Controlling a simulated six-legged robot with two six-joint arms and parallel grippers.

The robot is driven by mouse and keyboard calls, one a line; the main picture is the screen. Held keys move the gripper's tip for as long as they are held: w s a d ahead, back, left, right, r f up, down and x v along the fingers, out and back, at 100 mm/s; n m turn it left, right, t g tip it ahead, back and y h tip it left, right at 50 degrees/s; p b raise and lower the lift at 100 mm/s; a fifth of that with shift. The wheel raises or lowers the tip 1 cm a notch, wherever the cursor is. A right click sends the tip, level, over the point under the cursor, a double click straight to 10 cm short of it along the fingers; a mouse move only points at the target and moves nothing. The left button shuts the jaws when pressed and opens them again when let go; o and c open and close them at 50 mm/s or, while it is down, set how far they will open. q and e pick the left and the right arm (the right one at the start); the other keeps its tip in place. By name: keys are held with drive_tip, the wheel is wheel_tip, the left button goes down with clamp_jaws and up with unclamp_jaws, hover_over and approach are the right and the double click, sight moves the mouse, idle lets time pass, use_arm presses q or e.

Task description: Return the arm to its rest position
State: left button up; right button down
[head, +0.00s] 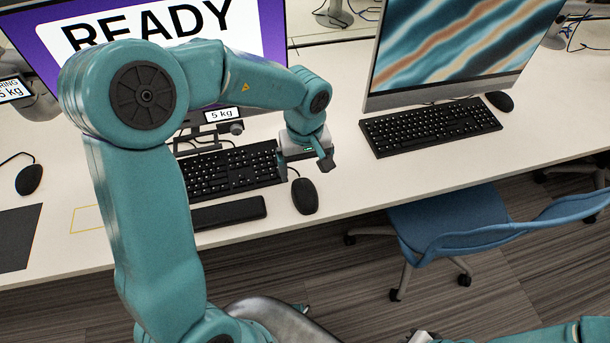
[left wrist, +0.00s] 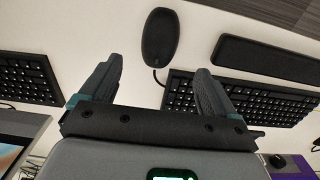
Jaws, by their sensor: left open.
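My left arm (head: 150,220) rises from the bottom of the head view, bends at the elbow and reaches right over the desk. My left gripper (head: 305,172) hangs above the desk by the right end of a black keyboard (head: 235,172). Its jaws are open with nothing between them. In the left wrist view the two fingers (left wrist: 155,85) stand apart, with a black mouse (left wrist: 160,38) on the desk beyond them. My right gripper is not clearly shown; a teal part of my body shows at the lower right of the head view.
A monitor reading READY (head: 235,25) stands behind my arm, with a 5 kg label below it. A second monitor (head: 455,45) and keyboard (head: 430,125) stand to the right. A black wrist rest (head: 229,212) lies near the desk's front edge. A blue chair (head: 455,222) stands before the desk.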

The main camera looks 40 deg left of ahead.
use_arm(q)
wheel_tip(320, 180, up, 2)
drive_tip(key=shift+r, duration=0.15)
use_arm(e)
drive_tip(key=shift+r, duration=0.25)
use_arm(q)
drive_tip(key=shift+s, duration=0.1)
